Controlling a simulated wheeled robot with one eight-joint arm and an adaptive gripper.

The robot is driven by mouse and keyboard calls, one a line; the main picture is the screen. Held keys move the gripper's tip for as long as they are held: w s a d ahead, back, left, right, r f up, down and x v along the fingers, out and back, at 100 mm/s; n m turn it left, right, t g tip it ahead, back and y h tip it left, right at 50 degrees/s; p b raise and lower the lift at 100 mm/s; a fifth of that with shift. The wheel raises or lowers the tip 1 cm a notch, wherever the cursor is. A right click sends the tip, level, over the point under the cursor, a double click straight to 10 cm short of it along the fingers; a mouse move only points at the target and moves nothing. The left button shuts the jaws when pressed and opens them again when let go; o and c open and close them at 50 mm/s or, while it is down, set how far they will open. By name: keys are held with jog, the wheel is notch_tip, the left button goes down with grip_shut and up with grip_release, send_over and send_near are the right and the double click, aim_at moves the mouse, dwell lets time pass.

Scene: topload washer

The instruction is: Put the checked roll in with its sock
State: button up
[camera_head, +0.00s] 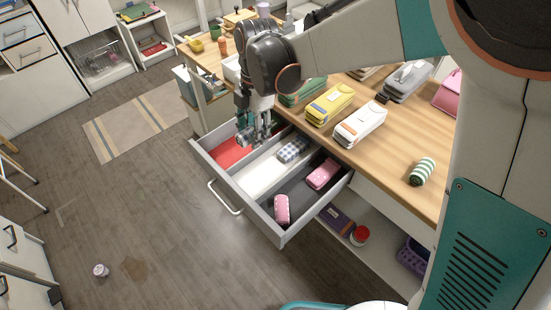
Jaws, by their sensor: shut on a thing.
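An open drawer (234,180) has three lanes, with red, white and dark grey floors. A blue-grey and white checked roll (292,150) lies in the far part of the white lane (262,175). My gripper (255,140) points down over the far left of the drawer, by the red lane (231,153), left of that roll and apart from it. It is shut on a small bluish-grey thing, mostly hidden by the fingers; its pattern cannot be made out. Two pink rolls, one nearer (281,209) and one farther (323,174), lie in the dark grey lane.
A green-and-white striped roll (422,171) lies on the wooden tabletop (385,160). A yellow case (330,104) and a white case (360,124) stand close behind the drawer. A shelf below holds a purple basket (412,256). Open floor lies left of the drawer.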

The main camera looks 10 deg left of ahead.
aim_at(256, 180)
jog(key=shift+a+f, duration=0.2)
jog(key=shift+f, duration=0.1)
notch_tip(256, 180, down, 19)
jog(key=b, duration=0.7)
jog(key=shift+f, duration=0.1)
jog(key=shift+f, duration=0.2)
jog(key=o, duration=0.9)
jog(key=shift+n, duration=0.3)
jog(key=shift+r, duration=0.1)
jog(key=r+p, duration=0.1)
jog(key=r, duration=0.3)
jog(key=r+p, duration=0.2)
jog(key=r, duration=0.2)
jog(key=w+d+r+p, duration=0.1)
jog(key=r+p, duration=0.1)
jog(key=r, duration=0.2)
jog(key=shift+r, duration=0.1)
